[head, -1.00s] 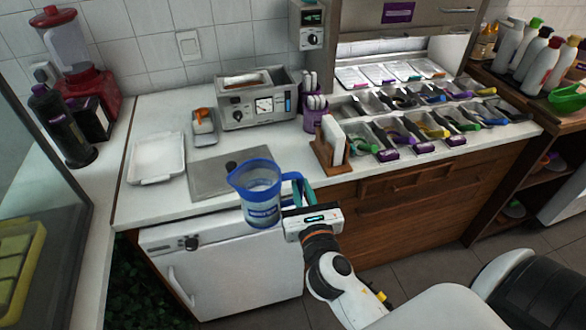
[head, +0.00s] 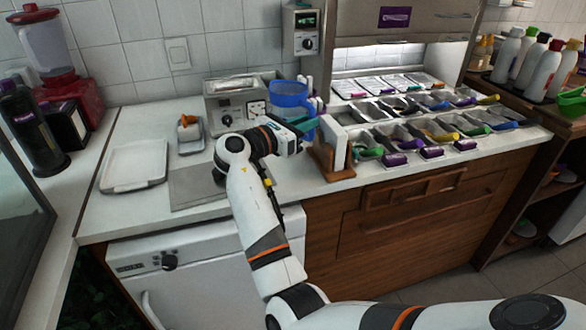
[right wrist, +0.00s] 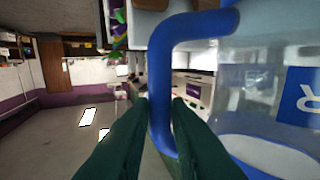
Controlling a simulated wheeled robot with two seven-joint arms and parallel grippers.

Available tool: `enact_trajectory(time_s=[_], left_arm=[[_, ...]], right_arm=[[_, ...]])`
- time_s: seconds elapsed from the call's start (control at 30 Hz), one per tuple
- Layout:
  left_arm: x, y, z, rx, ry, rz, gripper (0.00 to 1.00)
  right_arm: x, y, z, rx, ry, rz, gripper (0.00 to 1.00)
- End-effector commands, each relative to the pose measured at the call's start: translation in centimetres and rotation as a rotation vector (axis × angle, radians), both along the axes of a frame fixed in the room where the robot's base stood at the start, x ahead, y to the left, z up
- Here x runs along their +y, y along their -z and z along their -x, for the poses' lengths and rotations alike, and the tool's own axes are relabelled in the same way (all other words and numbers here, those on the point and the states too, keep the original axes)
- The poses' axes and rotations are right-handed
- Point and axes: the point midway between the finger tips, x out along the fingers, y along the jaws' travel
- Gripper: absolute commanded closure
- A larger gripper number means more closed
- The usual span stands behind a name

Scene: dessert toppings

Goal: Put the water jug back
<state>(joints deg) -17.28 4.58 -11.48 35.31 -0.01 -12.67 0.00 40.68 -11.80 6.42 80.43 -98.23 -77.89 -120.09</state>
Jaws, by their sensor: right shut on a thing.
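The water jug (head: 291,97) is a clear blue jug with a blue rim and handle. In the head view it is at the back of the counter, in front of the right end of the grey toaster-like appliance. My right gripper (head: 296,129) is shut on its handle. The handle (right wrist: 160,90) runs between the dark green fingers (right wrist: 158,125) in the right wrist view, with the clear jug body at the right. My gripper and arm hide the jug's lower part, so I cannot tell whether it touches the counter. My left gripper is not in view.
A wooden holder with white cards (head: 333,143) is close on the right, beside trays of toppings (head: 420,128). The grey mat (head: 190,188) looks bare.

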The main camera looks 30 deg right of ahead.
Motion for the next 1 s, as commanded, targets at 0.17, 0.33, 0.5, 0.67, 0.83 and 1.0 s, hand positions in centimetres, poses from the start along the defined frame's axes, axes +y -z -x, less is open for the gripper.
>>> enact_trajectory(time_s=[0.17, 0.33, 0.5, 0.67, 0.83, 1.0], left_arm=[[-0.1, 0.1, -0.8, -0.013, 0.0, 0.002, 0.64], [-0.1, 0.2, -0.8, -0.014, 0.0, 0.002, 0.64], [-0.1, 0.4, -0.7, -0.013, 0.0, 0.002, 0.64], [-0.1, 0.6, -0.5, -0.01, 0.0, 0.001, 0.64], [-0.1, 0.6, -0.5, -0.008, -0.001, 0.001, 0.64], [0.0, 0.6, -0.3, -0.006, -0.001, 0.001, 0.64]], right_arm=[[0.0, 2.7, 0.0, 0.0, 0.003, 0.005, 1.0], [0.0, 4.0, 0.0, -0.003, 0.002, 0.005, 1.0], [0.0, 6.3, 0.0, 0.0, 0.001, 0.004, 1.0], [0.0, 8.5, 0.0, -0.001, 0.001, 0.005, 1.0], [0.0, 9.0, 0.0, -0.005, 0.001, 0.005, 1.0], [0.0, 9.0, 0.0, -0.005, 0.001, 0.004, 1.0]])
